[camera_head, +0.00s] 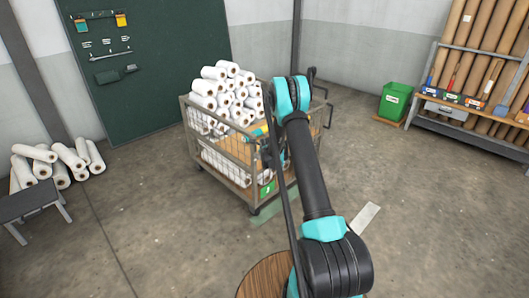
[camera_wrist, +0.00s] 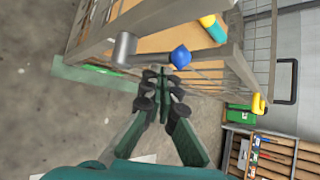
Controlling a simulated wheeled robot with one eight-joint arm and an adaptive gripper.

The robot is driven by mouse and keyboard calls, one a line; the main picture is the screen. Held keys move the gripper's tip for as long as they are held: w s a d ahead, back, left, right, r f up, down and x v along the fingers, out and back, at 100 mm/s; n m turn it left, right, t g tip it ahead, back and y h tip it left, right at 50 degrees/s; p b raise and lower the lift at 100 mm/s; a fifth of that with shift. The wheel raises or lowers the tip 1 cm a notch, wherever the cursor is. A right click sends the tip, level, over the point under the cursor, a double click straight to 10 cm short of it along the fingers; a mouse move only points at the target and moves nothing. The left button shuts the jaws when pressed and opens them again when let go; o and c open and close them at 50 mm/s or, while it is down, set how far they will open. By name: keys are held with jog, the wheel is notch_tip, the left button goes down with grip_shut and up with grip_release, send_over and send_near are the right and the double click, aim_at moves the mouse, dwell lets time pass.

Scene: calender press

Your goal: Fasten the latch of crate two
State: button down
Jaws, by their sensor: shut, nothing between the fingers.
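A wheeled wire-sided crate (camera_head: 186,118) full of white rolls stands mid-floor in the head view. A green label (camera_head: 267,190) sits at its near corner; I cannot read its number. My arm covers the crate's right side. In the wrist view my gripper (camera_wrist: 162,82) is shut and empty, close in front of the crate's frame (camera_wrist: 236,62). A blue knob (camera_wrist: 180,57) is just beyond the fingertips, apart from them as far as I can see. A grey cylinder (camera_wrist: 123,49) is at upper left and a yellow handle-like part (camera_wrist: 258,103) at right. I cannot tell which is the latch.
White rolls (camera_head: 62,160) lie on the floor at left by a dark low table (camera_head: 28,202). A green bin (camera_head: 395,103) and a rack of brown rolls (camera_head: 470,130) stand at right. A round wooden top (camera_head: 262,278) is at the bottom.

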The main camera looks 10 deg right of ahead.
jog(key=shift+r, duration=0.3)
jog(key=shift+d, duration=0.1)
jog(key=s, duration=0.9)
jog(key=shift+s+d+r, duration=0.2)
jog(key=shift+d+r, duration=0.2)
jog(key=shift+d, duration=0.05)
